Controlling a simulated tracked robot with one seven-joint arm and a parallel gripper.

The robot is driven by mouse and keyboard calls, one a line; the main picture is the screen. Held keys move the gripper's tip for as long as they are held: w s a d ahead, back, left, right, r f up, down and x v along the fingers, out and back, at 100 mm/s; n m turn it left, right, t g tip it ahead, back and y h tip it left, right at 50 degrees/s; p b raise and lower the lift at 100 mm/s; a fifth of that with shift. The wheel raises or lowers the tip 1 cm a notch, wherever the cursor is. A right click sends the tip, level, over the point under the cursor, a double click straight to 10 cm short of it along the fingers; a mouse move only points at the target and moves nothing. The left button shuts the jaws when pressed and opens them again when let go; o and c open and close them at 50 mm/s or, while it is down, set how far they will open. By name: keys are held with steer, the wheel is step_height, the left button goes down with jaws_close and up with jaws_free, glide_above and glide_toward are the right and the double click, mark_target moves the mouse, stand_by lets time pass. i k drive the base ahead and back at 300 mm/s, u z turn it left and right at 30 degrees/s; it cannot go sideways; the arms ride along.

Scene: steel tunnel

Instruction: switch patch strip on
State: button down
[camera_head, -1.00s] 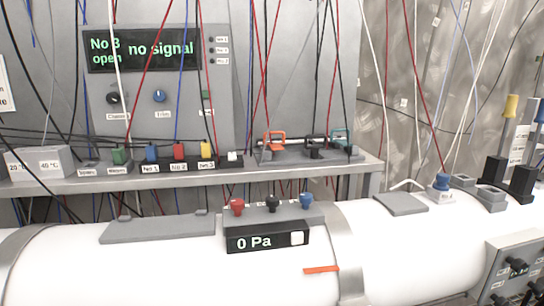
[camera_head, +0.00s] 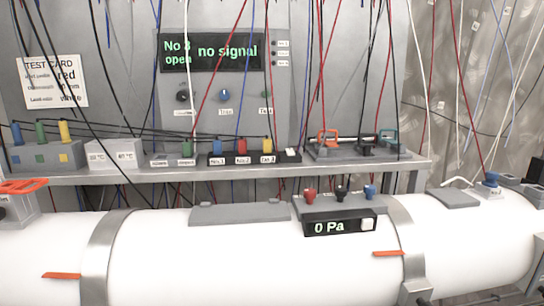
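A dark strip (camera_head: 241,160) lies on the grey shelf (camera_head: 345,168) below the display panel, with blue (camera_head: 217,146), red (camera_head: 241,146) and yellow (camera_head: 267,144) plugs over labels that seem to read No 1 to No 3. It appears to be the patch strip. A small pale block, perhaps its switch (camera_head: 291,154), sits at its right end; its position is too small to read. The display (camera_head: 210,52) reads "No 3 open" and "no signal". My gripper is not in view.
A white tube (camera_head: 250,255) with metal bands runs across the front below the shelf. It carries a "0 Pa" box (camera_head: 340,226) with coloured plugs and an orange handle (camera_head: 22,187). Many thin cables hang before the panel and shelf. A test card (camera_head: 55,82) is at left.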

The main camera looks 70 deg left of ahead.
mark_target(290, 152)
steer(key=u, duration=0.95)
steer(key=i, duration=0.2)
steer(key=u, duration=1.7)
steer(key=i, duration=0.9)
steer(key=z, duration=0.4)
